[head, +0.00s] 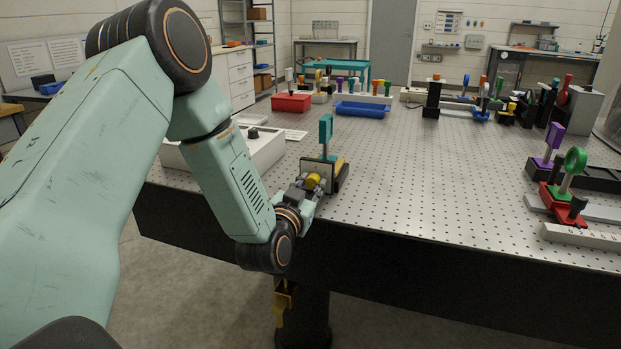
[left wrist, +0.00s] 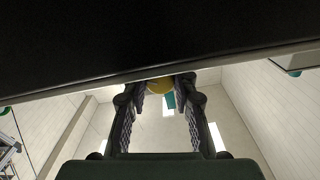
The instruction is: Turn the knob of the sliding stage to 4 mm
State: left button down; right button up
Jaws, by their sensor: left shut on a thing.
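The sliding stage (head: 342,178) sits near the front edge of the perforated table, with a teal upright piece (head: 325,137) standing on it. Its yellow knob (head: 315,179) faces my left arm. My left gripper (head: 311,184) is shut on this knob from the front. In the left wrist view, the yellow knob (left wrist: 160,86) shows between the two fingertips of my left gripper (left wrist: 160,88), partly hidden by them and the dark table edge. The stage's scale is too small to read. My right gripper is not in view.
A pale box with a dark knob (head: 253,133) stands left of the stage, near my left forearm. A red tray (head: 291,102) and a blue tray (head: 361,110) lie farther back. Other mounts, including a green ring holder (head: 574,161), stand at the right. The table's middle (head: 430,170) is clear.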

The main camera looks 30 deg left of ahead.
pick_arm(q)
jog(key=shift+m, duration=0.5)
jog(key=c, duration=1.1)
grip_release()
jog(key=shift+o, duration=0.2)
jog(key=shift+s, duration=0.1)
jog(key=v, duration=1.2)
